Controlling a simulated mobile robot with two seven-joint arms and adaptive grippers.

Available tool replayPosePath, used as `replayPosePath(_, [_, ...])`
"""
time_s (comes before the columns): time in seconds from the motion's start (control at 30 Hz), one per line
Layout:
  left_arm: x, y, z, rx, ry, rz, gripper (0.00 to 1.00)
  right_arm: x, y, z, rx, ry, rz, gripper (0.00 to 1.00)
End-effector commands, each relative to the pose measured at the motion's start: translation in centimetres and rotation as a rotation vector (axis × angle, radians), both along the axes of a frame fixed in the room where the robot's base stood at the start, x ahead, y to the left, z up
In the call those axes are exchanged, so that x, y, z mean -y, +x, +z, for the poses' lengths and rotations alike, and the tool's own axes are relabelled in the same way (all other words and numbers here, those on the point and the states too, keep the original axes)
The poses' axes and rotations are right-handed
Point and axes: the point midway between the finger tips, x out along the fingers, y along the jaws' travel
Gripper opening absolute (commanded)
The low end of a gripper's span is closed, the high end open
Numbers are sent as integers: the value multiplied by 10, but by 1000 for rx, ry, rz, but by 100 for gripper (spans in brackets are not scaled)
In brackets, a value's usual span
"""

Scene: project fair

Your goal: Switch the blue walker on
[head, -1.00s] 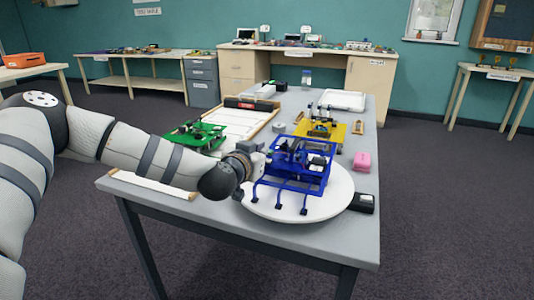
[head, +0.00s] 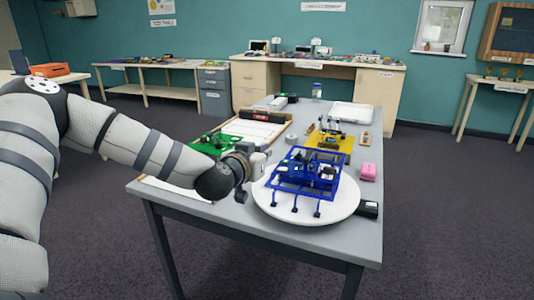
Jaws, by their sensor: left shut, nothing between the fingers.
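The blue walker (head: 306,180), an open blue frame with several thin legs, stands on a round white turntable-like disc (head: 330,212) near the front of the grey table. My left gripper (head: 257,176) is shut and empty, just left of the walker, at the disc's left edge. I cannot tell whether it touches the walker. The walker's switch is too small to make out. My right gripper is not in view.
A green walker (head: 212,143) stands behind my left arm and a yellow walker (head: 328,140) behind the blue one. A white tray (head: 351,113) lies at the far end.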

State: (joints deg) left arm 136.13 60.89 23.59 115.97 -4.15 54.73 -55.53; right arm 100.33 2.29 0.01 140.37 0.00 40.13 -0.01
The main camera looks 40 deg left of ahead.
Motion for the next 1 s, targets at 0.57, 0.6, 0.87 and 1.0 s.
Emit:
replayPosePath(0.57, [5,-27,-3,-16,1,1,0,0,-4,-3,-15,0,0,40])
replayPosePath(0.6, [5,-27,-3,-16,1,1,0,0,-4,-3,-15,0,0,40])
replayPosePath(0.87, [49,-41,-57,-154,-28,-98,0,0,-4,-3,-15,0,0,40])
replayPosePath(1.0, [116,-102,-161,-460,-110,-229,0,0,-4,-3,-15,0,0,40])
